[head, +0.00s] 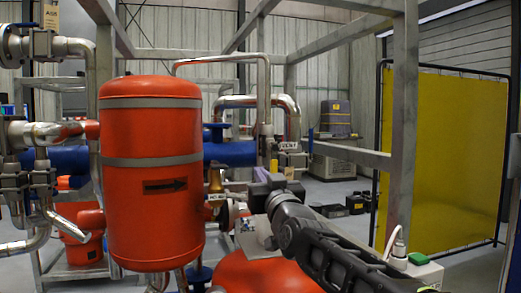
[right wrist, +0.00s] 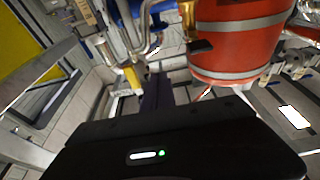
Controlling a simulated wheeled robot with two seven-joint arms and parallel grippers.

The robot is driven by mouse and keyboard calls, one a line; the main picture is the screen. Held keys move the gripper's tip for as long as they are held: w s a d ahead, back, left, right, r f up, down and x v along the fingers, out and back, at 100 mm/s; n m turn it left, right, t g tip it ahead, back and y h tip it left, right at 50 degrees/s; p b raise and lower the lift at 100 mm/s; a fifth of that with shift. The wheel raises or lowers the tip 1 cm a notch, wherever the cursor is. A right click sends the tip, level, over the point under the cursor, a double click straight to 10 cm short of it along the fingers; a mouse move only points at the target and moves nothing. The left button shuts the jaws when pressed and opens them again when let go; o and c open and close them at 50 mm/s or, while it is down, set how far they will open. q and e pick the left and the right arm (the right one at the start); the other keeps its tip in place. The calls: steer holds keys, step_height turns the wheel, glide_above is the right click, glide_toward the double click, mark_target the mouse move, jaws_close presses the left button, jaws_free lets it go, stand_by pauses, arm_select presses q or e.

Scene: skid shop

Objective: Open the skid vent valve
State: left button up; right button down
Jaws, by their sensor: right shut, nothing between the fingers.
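A small white tag reading VENT (head: 288,146) hangs by the silver vertical pipe, right of the red tank. Just below it is a small yellow piece (head: 288,172), which may be the vent valve's handle; a yellow piece also shows in the right wrist view (right wrist: 133,78). The valve body is too small and partly hidden to make out. My right gripper (head: 263,174) is shut and empty, in front of and slightly left of the yellow piece in the picture. Its narrow purple fingers show in the right wrist view (right wrist: 157,90), apart from the yellow piece there. My left gripper is out of view.
The large red tank (head: 152,220) with grey bands stands left of my right arm. A brass valve (head: 215,180) sits between them. Grey frame posts (head: 403,130) and a yellow screen (head: 445,150) stand at the right. Open floor lies behind, around black boxes (head: 355,204).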

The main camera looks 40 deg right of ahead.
steer(key=r+b+v, duration=0.1)
steer(key=b+v, duration=0.3)
steer(key=v, duration=0.3)
steer(key=shift+s+a+r, duration=0.2)
steer(key=shift+s+r, duration=0.15)
steer(key=shift+s, duration=0.15)
